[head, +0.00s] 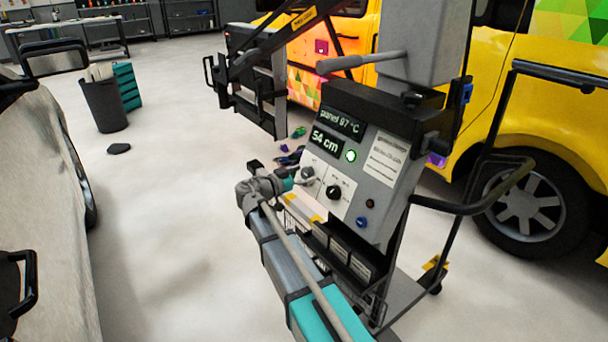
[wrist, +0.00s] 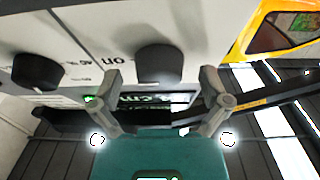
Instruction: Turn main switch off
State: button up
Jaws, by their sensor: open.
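A grey control panel (head: 368,190) stands on a wheeled cart. The main switch, a dark rotary knob (wrist: 160,62), shows in the wrist view beside an upside-down label that seems to read ON. In the head view this knob (head: 308,172) is partly hidden by my gripper (head: 298,180). In the wrist view my gripper (wrist: 160,82) is open, with one finger on each side of the knob. I cannot tell whether the fingers touch it. A second black knob with a scale (head: 333,191) sits to its right; it also shows in the wrist view (wrist: 38,70).
A green lamp (head: 351,156) glows beside displays reading 97 °C and 54 cm (head: 326,141). A black handle (head: 475,205) juts right of the panel.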

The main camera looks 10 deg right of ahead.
jog(key=c, duration=1.2)
jog(key=shift+n, duration=0.5)
jog(key=n+t+y, duration=0.1)
jog(key=n, duration=0.1)
jog(key=n+t, duration=0.1)
jog(key=n, duration=0.2)
jog(key=shift+s+d+r+y+p, duration=0.1)
jog(key=shift+r+y+p, duration=0.05)
jog(key=shift+y+p, duration=0.25)
jog(key=n+y, duration=0.1)
jog(key=n, duration=0.2)
jog(key=n+t+y+p, duration=0.1)
jog(key=n, duration=0.2)
jog(key=shift+o, duration=0.2)
jog(key=n+y+p, duration=0.2)
jog(key=n+p, duration=0.1)
jog(key=n, duration=0.2)
jog(key=shift+r+n, duration=0.1)
jog(key=shift+n, duration=0.3)
jog(key=shift+n+y+p, duration=0.7)
jog(key=shift+n+p, duration=0.1)
jog(key=shift+n, duration=0.9)
